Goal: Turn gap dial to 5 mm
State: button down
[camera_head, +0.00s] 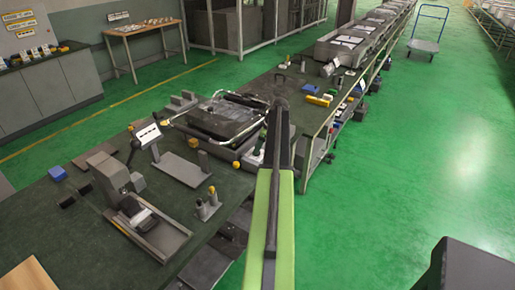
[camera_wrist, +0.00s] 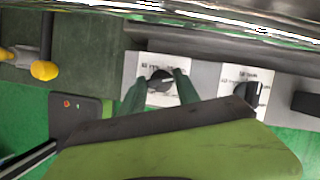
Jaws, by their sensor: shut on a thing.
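In the wrist view, a dark round dial knob (camera_wrist: 160,79) sits on a white label plate on a grey panel. My gripper (camera_wrist: 160,84) has its two dark green fingers on either side of this knob and is shut on it. A second dark dial (camera_wrist: 255,95) on its own white plate is to the right, apart from the fingers. The print on both plates is too blurred to read fully, so I cannot tell the setting. In the head view, my arm hides the dials and the gripper's tips.
A small dark box with a red mark (camera_wrist: 80,112) is left of the dials. A yellow knob (camera_wrist: 44,70) is at the far left. In the head view, a metal-framed machine (camera_head: 225,118) stands on the dark bench (camera_head: 95,215). Green floor lies open at the right.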

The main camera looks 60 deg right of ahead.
jog(key=n, duration=0.2)
jog(key=n+g+y, duration=0.1)
jog(key=n, duration=0.2)
jog(key=shift+w+d+n+y, duration=0.1)
jog(key=shift+d+n+y, duration=0.1)
jog(key=shift+n+y, duration=0.1)
jog(key=n+g+y, duration=0.1)
jog(key=n+g, duration=0.1)
jog(key=n, duration=0.2)
jog(key=shift+n, duration=0.4)
jog(key=shift+a, duration=0.1)
jog(key=c, duration=0.9)
grip_release()
jog(key=shift+w, duration=0.1)
